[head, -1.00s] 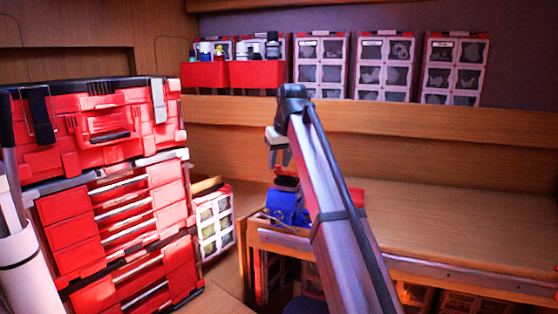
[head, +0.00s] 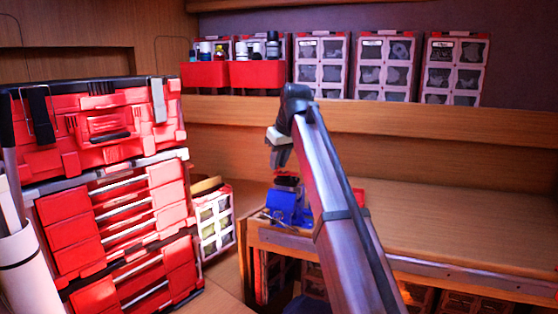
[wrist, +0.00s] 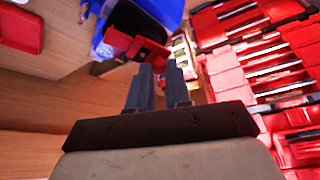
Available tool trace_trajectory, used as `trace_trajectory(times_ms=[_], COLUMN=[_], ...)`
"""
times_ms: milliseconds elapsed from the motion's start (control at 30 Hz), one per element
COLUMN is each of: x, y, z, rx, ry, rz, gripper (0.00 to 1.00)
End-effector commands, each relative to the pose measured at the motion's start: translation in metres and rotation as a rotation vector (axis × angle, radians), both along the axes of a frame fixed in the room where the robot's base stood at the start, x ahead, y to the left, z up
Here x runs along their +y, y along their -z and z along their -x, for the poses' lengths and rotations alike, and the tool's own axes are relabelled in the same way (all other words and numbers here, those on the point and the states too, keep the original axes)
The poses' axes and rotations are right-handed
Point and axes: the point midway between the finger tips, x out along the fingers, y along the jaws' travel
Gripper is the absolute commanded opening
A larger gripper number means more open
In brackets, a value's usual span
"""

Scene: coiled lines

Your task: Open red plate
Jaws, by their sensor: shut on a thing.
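A blue box-like holder (head: 288,206) stands on the corner of the wooden counter, below my gripper (head: 284,158). The red plate (wrist: 121,42) shows at the top of the wrist view beside the blue holder (wrist: 155,12), with a dark rounded area next to it. In the wrist view, my gripper's two dark fingers (wrist: 160,72) point toward the plate and are close together. My gripper is shut on the red plate's edge; the exact contact is hard to see. In the head view the plate is small and partly hidden below the fingers.
A stack of red toolboxes (head: 110,190) stands at the left. A small-parts organizer (head: 214,222) leans beside it. A red tray (wrist: 20,30) lies on the counter. Red bins with bottles (head: 232,74) sit on the back shelf. The counter (head: 450,215) on the right is clear.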

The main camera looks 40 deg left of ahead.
Motion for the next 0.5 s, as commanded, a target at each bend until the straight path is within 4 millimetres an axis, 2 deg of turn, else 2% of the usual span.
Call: trace_trajectory(times_ms=[500], x=[-0.017], y=[0.0], z=[0.015], rx=[0.001], ry=[-0.473], rz=[0.0], gripper=[0.0])
